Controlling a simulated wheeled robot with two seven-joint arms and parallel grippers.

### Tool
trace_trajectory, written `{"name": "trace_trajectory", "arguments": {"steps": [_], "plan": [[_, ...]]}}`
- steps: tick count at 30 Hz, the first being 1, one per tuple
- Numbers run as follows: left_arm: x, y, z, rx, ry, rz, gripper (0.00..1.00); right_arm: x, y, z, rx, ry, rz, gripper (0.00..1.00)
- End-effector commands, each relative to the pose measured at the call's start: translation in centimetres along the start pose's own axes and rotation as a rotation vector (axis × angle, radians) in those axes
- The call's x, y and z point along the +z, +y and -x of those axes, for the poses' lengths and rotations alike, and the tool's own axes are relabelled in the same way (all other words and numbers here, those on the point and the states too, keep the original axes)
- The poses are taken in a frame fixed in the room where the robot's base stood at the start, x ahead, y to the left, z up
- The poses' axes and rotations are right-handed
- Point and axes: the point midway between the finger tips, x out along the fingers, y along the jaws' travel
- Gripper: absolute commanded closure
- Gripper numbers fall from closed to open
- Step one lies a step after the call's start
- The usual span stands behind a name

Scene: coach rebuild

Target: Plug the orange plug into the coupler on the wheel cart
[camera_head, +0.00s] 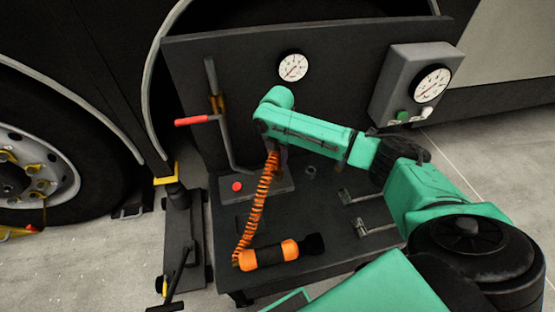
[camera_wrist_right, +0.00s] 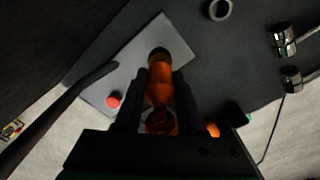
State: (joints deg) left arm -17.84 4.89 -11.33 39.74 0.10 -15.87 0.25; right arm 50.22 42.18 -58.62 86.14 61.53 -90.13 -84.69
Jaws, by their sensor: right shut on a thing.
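My right gripper (camera_head: 277,165) is above the dark cart deck, largely hidden by its own arm in the head view. In the right wrist view it (camera_wrist_right: 160,98) is shut on the orange plug (camera_wrist_right: 160,82). The plug's dark tip points over a grey plate (camera_wrist_right: 130,66) with a red button (camera_wrist_right: 113,99); whether it touches the plate cannot be told. An orange coiled cable (camera_head: 257,208) hangs from the gripper to an orange cylinder with a black end (camera_head: 270,254) on the deck. A small grey ring (camera_wrist_right: 220,9), possibly the coupler, stands right of the plug. My left gripper is not in view.
A bent lever with a red handle (camera_head: 196,120) stands left of the gripper. A gauge (camera_head: 293,66) sits on the back panel, a gauge box (camera_head: 405,82) at right. Metal clips (camera_head: 368,228) are on the deck's right. A jack (camera_head: 180,235) and wheel (camera_head: 45,165) are left.

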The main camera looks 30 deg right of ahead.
Motion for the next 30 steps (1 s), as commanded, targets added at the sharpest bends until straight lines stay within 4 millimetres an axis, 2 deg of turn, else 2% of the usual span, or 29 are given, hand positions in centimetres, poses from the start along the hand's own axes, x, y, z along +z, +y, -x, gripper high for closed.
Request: {"name": "trace_trajectory", "arguments": {"steps": [18,30], "plan": [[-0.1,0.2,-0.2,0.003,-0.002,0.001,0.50,0.0,0.0,-0.2,0.001,0.000,-0.001,1.00],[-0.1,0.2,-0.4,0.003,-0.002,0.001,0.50,0.0,0.0,-1.2,0.001,0.000,-0.001,1.00]]}}
